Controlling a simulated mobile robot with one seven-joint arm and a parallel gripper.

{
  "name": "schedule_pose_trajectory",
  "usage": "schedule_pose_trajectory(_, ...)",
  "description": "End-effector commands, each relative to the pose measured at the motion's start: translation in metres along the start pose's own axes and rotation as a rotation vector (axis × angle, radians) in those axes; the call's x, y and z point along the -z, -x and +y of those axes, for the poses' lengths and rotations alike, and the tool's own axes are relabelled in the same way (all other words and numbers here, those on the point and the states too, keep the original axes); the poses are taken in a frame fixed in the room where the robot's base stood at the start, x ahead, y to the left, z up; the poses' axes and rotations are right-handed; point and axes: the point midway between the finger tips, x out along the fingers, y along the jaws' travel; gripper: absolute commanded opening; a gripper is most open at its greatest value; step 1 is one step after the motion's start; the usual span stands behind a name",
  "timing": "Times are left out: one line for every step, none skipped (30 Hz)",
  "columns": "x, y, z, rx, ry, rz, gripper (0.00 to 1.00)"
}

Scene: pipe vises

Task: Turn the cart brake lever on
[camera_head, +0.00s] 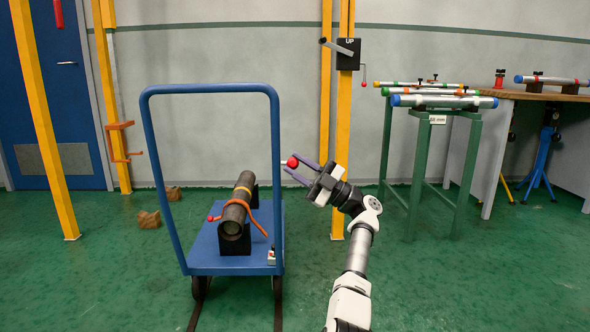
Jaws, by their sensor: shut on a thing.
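The blue cart (213,250) stands on the green floor with its tall tube handle toward me. A lever with a red ball knob (293,162) and a short light rod sticks out at the right upright of the cart's handle. My gripper (298,168) reaches in from the right, with its purple fingers on either side of the lever near the red knob, shut on it. The exact contact is small and partly hidden by the fingers. A small box (271,256) with coloured marks sits at the cart deck's front right corner.
A dark pipe (236,208) lies on the cart deck with an orange strap and another red knob. Yellow posts (342,120) stand behind, one carrying a black "UP" box (348,54). A green pipe stand (420,170) is at right. Dark rails run under the cart.

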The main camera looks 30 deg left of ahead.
Motion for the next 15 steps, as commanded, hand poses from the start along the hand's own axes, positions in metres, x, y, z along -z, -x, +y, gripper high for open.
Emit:
schedule_pose_trajectory(-0.0008, 0.0012, -0.0019, 0.003, 0.015, 0.013, 0.00)
schedule_pose_trajectory(-0.0012, 0.0020, -0.0026, 0.003, 0.024, 0.019, 0.00)
schedule_pose_trajectory(-0.0019, 0.0032, -0.0036, 0.004, 0.036, 0.026, 0.00)
schedule_pose_trajectory(-0.0023, 0.0040, -0.0046, 0.005, 0.044, 0.032, 0.00)
schedule_pose_trajectory(-0.0027, 0.0046, -0.0053, 0.006, 0.052, 0.037, 0.00)
schedule_pose_trajectory(-0.0031, 0.0053, -0.0059, 0.007, 0.063, 0.043, 0.00)
schedule_pose_trajectory(-0.0034, 0.0060, -0.0066, 0.007, 0.069, 0.047, 0.00)
schedule_pose_trajectory(-0.0038, 0.0067, -0.0074, 0.008, 0.076, 0.051, 0.00)
schedule_pose_trajectory(-0.0043, 0.0076, -0.0083, 0.009, 0.083, 0.056, 0.00)
schedule_pose_trajectory(-0.0048, 0.0081, -0.0088, 0.009, 0.089, 0.059, 0.00)
schedule_pose_trajectory(-0.0049, 0.0083, -0.0091, 0.010, 0.095, 0.062, 0.00)
schedule_pose_trajectory(-0.0054, 0.0087, -0.0098, 0.011, 0.101, 0.065, 0.00)
schedule_pose_trajectory(-0.0055, 0.0090, -0.0104, 0.012, 0.106, 0.068, 0.00)
schedule_pose_trajectory(-0.0059, 0.0094, -0.0110, 0.012, 0.109, 0.070, 0.00)
schedule_pose_trajectory(-0.0063, 0.0098, -0.0116, 0.013, 0.114, 0.073, 0.00)
